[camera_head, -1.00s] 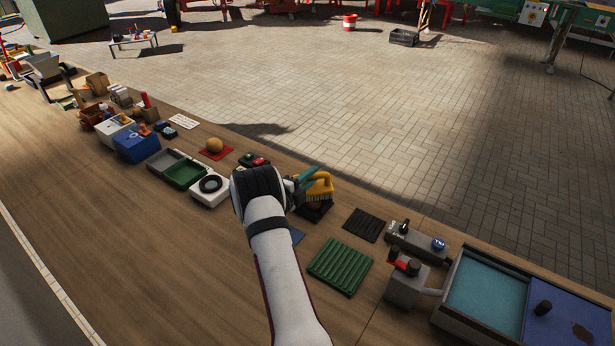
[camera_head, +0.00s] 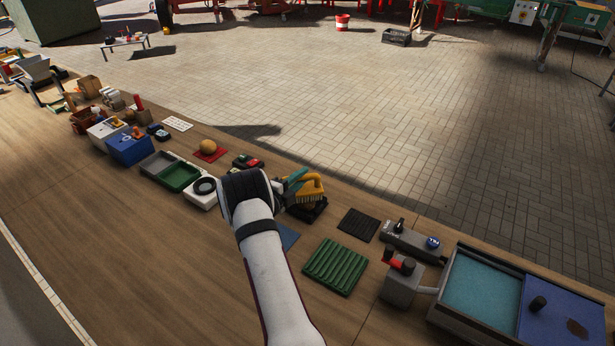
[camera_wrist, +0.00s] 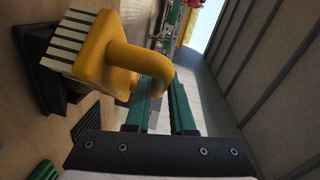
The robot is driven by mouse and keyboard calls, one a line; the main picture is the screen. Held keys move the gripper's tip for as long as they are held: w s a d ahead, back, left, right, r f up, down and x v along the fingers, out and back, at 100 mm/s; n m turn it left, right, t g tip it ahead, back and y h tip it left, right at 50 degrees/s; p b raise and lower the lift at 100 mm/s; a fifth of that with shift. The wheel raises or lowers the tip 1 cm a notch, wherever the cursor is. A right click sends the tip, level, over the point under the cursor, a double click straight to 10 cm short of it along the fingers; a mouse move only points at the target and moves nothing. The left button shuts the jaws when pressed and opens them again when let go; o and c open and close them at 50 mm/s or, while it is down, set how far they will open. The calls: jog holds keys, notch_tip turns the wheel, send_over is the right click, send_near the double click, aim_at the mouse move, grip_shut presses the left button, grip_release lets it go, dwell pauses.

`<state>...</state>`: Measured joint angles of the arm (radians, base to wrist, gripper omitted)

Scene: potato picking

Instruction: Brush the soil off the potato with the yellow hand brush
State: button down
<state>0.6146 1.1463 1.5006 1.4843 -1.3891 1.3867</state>
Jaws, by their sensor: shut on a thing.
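The yellow hand brush (camera_head: 308,187) is held by my gripper (camera_head: 292,184), whose green fingers are shut on its handle. Its pale bristles point down over a small black tray (camera_head: 319,214). A brown lump, seemingly the potato (camera_head: 311,207), shows just under the bristles on this tray, mostly hidden; I cannot tell whether the bristles touch it. In the wrist view the brush (camera_wrist: 110,55) is tilted at the upper left, with my green fingers (camera_wrist: 162,105) at its curved handle and the black tray (camera_wrist: 38,70) behind the bristles.
A round tan object (camera_head: 208,147) sits on a red mat. A green ribbed mat (camera_head: 335,266), a dark mat (camera_head: 359,224) and a blue-lined tray (camera_head: 480,285) lie to the right. Bare wood is in front.

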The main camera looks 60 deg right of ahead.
aim_at(311, 178)
jog(key=shift+w+a, duration=0.15)
jog(key=shift+a, duration=0.05)
jog(key=shift+s+d, duration=1.4)
jog(key=shift+w+a, duration=1.4)
jog(key=shift+s+d, duration=1.4)
jog(key=shift+w+a, duration=0.7)
jog(key=shift+w, duration=0.05)
jog(key=shift+r, duration=3.6)
